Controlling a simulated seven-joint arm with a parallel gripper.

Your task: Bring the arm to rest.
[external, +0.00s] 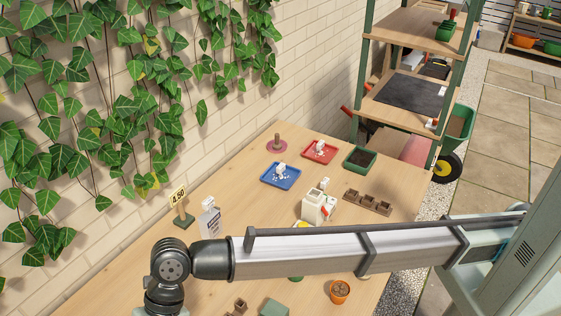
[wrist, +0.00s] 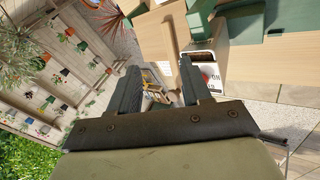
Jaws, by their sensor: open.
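My gripper (wrist: 160,78) shows in the wrist view with its two dark fingers apart. Nothing shows held between them. Behind the fingers are a fence with hanging pots, wooden surfaces and paving, seen at a tilt. In the external view my arm stretches across the front of the table from the right, with a dark joint at its left end. The gripper itself is out of that picture.
The wooden table (external: 225,185) holds a blue tray (external: 268,180) and a red tray (external: 328,157) with white pieces, a dark-filled green tray (external: 360,159), small brown pots (external: 367,201), a white container (external: 313,205), a white bottle (external: 209,221) and a terracotta pot (external: 339,291). My arm hides part of the table.

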